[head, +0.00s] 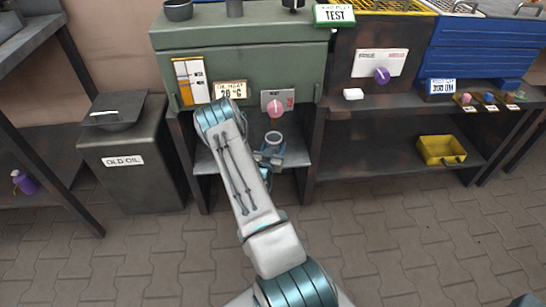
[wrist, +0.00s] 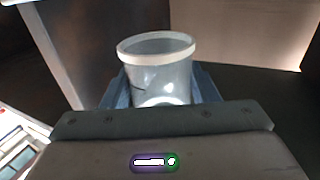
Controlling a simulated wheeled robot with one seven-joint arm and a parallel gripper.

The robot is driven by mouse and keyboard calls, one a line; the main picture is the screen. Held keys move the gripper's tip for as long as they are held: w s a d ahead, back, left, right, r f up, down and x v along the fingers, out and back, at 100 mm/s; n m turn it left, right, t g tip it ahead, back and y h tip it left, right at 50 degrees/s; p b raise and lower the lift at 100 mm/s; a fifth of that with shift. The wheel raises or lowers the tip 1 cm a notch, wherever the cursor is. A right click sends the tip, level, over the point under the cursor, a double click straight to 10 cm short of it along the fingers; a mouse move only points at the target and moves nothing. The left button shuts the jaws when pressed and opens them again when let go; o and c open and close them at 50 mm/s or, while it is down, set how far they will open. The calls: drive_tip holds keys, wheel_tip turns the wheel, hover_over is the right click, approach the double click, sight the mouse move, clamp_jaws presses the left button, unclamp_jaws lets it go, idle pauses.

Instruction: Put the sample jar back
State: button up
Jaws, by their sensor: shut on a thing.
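The sample jar (wrist: 157,72) is a clear, empty-looking cup with a pale rim. In the wrist view it stands upright between the two blue-grey fingers of my gripper (wrist: 160,92), which is shut on it. Its lower part is hidden behind the gripper body. In the head view the jar (head: 274,139) shows small at the end of my arm, with my gripper (head: 270,154) around it. Both are in front of the open space under the green bench (head: 245,60), over the low shelf (head: 293,158). I cannot tell whether the jar touches the shelf.
A dark post (head: 312,150) stands just right of the jar. The old oil bin (head: 135,160) is at left. A pink knob (head: 276,108) sits on the bench front above the jar. A yellow bin (head: 441,150) is on the right lower shelf. The paved floor (head: 400,240) is clear.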

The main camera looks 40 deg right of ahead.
drive_tip(key=shift+w+f+b, duration=0.15)
drive_tip(key=shift+f+b, duration=0.5)
drive_tip(key=shift+f, duration=1.4)
drive_tip(key=shift+f, duration=0.2)
drive_tip(key=o, duration=1.1)
